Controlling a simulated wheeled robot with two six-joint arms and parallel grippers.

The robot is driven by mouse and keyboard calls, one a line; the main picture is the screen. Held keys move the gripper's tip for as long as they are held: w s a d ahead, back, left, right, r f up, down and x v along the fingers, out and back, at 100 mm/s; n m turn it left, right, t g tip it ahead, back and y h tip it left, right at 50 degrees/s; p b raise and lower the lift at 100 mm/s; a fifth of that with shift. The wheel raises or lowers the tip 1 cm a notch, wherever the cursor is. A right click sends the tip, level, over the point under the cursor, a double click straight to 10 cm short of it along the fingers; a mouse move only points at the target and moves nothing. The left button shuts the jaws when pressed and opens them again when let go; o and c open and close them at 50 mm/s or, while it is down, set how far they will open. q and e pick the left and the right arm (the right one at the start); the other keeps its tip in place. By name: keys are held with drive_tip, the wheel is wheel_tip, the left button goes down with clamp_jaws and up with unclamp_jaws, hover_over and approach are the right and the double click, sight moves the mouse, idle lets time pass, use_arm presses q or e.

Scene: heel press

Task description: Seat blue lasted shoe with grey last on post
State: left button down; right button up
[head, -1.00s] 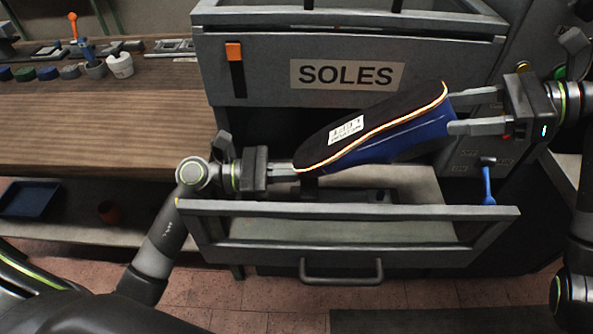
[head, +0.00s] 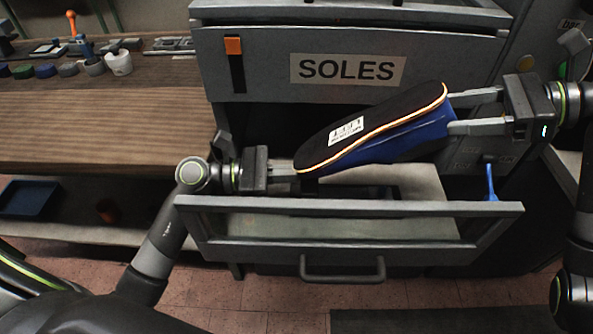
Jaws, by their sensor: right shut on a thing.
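A blue shoe (head: 405,142) lies sole up, tilted, with its right end higher than its left. Its sole is black with a white label (head: 345,134) and an orange-white edge line. My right gripper (head: 452,113) is shut on the shoe's right end. My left gripper (head: 288,170) has its fingertips at the shoe's left end; whether they grip it is hidden. The shoe is held above the open drawer (head: 350,206). I cannot make out the grey last or the post.
The cabinet marked SOLES (head: 430,40) stands close behind the shoe. A blue lever (head: 491,181) is at the right of the drawer. A wooden bench (head: 100,125) with cups and tools (head: 118,63) is at the left, and a blue tray (head: 28,198) lies below it.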

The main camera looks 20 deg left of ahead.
drive_tip(key=shift+r, duration=0.1)
use_arm(q)
drive_tip(key=c, duration=1.7)
unclamp_jaws()
drive_tip(key=shift+a, duration=0.1)
